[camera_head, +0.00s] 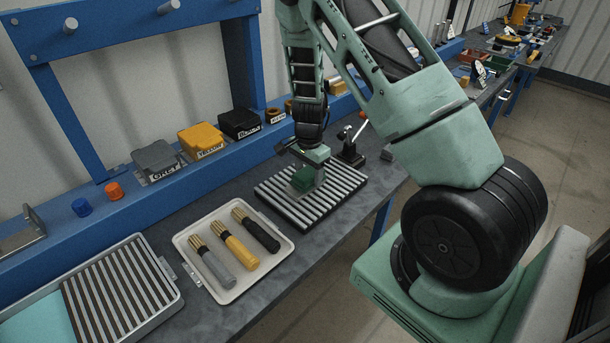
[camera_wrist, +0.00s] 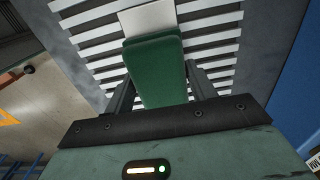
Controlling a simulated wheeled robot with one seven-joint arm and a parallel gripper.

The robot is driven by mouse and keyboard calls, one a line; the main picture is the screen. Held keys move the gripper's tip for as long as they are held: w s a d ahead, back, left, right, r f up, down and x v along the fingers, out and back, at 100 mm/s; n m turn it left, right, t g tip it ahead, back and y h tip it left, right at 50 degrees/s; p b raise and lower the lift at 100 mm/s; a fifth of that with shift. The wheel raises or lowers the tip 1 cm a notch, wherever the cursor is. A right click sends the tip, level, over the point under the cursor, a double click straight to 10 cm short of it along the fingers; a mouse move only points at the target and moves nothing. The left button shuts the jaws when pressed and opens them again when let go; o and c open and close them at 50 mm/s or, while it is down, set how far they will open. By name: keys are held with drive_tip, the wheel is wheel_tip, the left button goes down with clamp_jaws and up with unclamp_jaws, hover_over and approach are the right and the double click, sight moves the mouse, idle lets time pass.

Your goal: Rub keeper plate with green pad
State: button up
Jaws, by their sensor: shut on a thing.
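The green pad (camera_head: 304,179) is between the fingers of my gripper (camera_head: 312,166), low over the slatted rack (camera_head: 268,196) on the bench. In the wrist view the green pad (camera_wrist: 158,72) fills the space between the two dark fingers of my gripper (camera_wrist: 160,88), which is shut on it. A pale, plain plate (camera_wrist: 148,18), which looks like the keeper plate, lies on the slats at the pad's far end. The pad covers part of it. I cannot tell whether the pad touches the plate.
A white tray (camera_head: 187,242) with grey, yellow and black brushes stands left of the rack. Lidded grey (camera_head: 155,160), yellow (camera_head: 201,140) and black (camera_head: 239,123) boxes line the back ledge. A black stand with a lever (camera_head: 349,148) is close behind the rack.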

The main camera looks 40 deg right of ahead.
drive_tip(key=shift+a+f, duration=0.1)
drive_tip(key=shift+a, duration=0.65)
wheel_tip(320, 180, up, 6)
drive_tip(key=p, duration=0.5)
